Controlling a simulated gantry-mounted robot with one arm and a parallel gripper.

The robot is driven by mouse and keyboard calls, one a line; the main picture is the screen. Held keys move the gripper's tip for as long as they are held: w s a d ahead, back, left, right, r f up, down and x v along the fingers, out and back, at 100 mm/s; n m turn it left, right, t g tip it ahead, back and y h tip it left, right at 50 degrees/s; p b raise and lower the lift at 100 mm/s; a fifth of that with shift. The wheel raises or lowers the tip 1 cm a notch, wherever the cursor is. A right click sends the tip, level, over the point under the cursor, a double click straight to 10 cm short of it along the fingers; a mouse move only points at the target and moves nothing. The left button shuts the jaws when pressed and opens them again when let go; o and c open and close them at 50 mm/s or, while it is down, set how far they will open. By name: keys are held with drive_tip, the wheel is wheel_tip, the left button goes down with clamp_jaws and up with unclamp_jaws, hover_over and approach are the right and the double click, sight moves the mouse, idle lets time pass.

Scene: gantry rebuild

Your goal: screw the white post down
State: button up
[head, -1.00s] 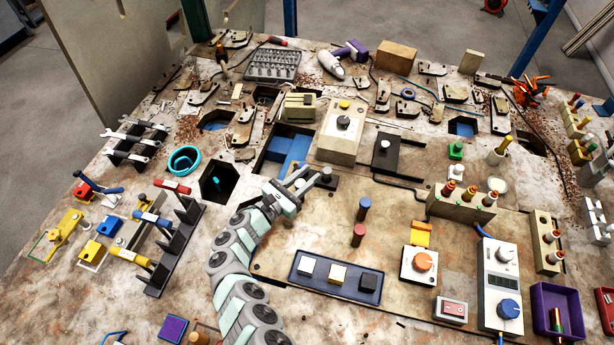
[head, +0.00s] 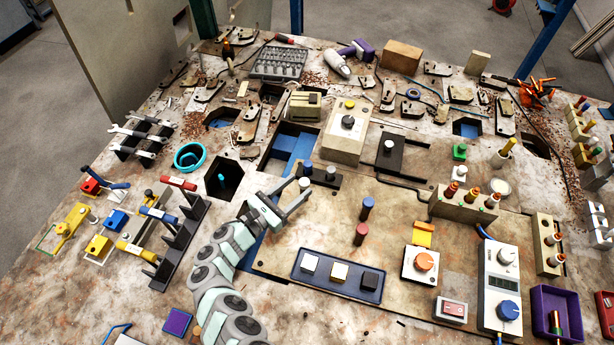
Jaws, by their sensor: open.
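A short, pale post (head: 331,173) stands upright on a small dark block (head: 322,181) near the middle of the table. A second pale, round-topped piece (head: 305,184) shows left of it, close to my fingertips. My gripper (head: 296,190) is open, its fingers reaching up and right toward the left end of the dark block. The fingers partly cover that end, and I cannot tell whether they touch the round-topped piece. The post on the right stands clear of the fingers, with a gap between. How deep either post sits in the block cannot be seen.
A blue-lined opening (head: 284,148) lies behind my gripper, and a dark hexagonal hole (head: 224,178) lies left. A beige box with a dial (head: 343,130) stands behind the block. A blue tray (head: 338,274) lies in front.

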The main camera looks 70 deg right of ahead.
drive_tip(key=v, duration=0.4)
idle(0.5)
